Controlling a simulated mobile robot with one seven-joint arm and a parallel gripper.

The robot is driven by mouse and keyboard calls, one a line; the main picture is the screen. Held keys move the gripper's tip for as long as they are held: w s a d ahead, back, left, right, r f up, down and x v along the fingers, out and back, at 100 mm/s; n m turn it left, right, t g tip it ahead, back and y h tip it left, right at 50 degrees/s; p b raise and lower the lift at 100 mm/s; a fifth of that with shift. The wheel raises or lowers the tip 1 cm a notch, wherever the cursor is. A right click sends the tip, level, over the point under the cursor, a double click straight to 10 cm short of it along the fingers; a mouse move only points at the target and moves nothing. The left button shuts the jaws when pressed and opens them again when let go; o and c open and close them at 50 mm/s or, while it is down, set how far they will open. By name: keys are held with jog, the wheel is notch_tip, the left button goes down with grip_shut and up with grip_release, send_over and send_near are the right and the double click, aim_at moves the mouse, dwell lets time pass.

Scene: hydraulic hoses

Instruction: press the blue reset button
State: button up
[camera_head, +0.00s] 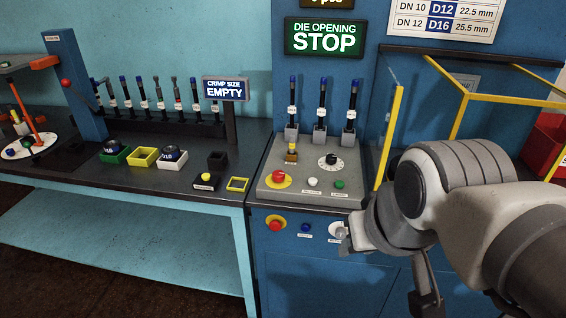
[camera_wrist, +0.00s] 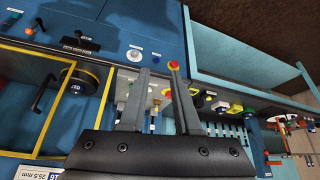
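The blue reset button (camera_head: 306,228) is a small round button on the blue front face of the machine, between a red mushroom button on a yellow ring (camera_head: 276,224) and a white dial (camera_head: 337,230). In the wrist view, which is turned about upside down, the blue button (camera_wrist: 156,58) lies just beyond the fingertips. My gripper (camera_wrist: 158,71) is open, with nothing between its two grey fingers. I cannot tell whether it touches the panel. In the head view my arm comes in from the right, and its end partly covers the white dial.
A grey console (camera_head: 310,190) with red, white and green buttons sits above the front panel. Yellow-framed guards (camera_head: 390,135) stand to the right. A dark bench (camera_head: 130,178) with coloured trays and a row of hoses is on the left. The floor in front shows at lower left.

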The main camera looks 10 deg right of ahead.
grip_shut()
dwell(1.3)
